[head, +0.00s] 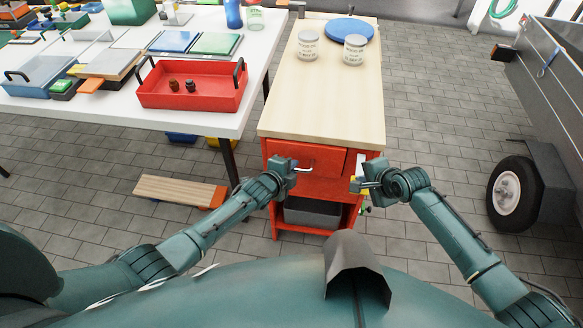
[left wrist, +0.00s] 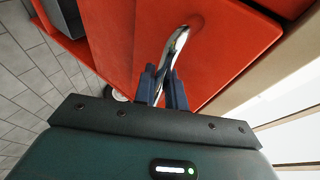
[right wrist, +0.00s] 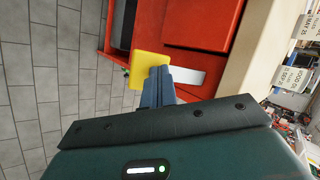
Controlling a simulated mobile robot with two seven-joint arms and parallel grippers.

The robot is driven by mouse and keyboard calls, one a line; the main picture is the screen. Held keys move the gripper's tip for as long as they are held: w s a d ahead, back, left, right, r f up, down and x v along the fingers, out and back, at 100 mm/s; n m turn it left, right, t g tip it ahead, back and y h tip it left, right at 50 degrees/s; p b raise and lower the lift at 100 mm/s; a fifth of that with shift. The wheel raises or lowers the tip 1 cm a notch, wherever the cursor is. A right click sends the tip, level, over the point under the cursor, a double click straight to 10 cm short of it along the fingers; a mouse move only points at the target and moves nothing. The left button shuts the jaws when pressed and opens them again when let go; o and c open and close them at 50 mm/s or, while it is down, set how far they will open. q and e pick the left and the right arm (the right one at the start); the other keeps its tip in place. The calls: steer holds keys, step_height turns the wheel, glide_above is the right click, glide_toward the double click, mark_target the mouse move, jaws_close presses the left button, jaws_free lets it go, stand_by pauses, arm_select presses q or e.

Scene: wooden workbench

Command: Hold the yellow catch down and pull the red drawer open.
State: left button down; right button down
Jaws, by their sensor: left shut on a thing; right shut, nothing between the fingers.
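The red drawer (head: 283,151) is at the top of the red cabinet under the wooden bench top. My left gripper (head: 296,168) is shut on its metal handle (head: 308,170); the left wrist view shows the bent bar of the handle (left wrist: 178,46) between the fingers. The yellow catch (right wrist: 150,65) is at the cabinet's right front side. My right gripper (right wrist: 158,80) is shut and empty, its tips at the catch and partly covering it; I cannot tell whether they press it down.
Two labelled jars (head: 308,46) and a blue disc (head: 349,30) stand on the bench top (head: 325,105). A grey bin (head: 312,214) sits on the cabinet's lower shelf. A white table with a red tray (head: 190,98) is left. A wheeled trailer (head: 545,90) is right. Floor between is open.

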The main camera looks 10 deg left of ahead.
arm_select(q)
steer(key=shift+s, duration=0.1)
arm_select(e)
steer(key=shift+d, duration=0.1)
arm_select(q)
steer(key=s, duration=0.6)
steer(key=shift+s+a, duration=0.2)
steer(key=shift+s, duration=0.15)
stand_by(0.4)
steer(key=c, duration=1.2)
jaws_free()
steer(key=shift+d, duration=0.1)
steer(key=shift+o, duration=0.2)
steer(key=shift+s, duration=0.1)
steer(key=v, duration=1.2)
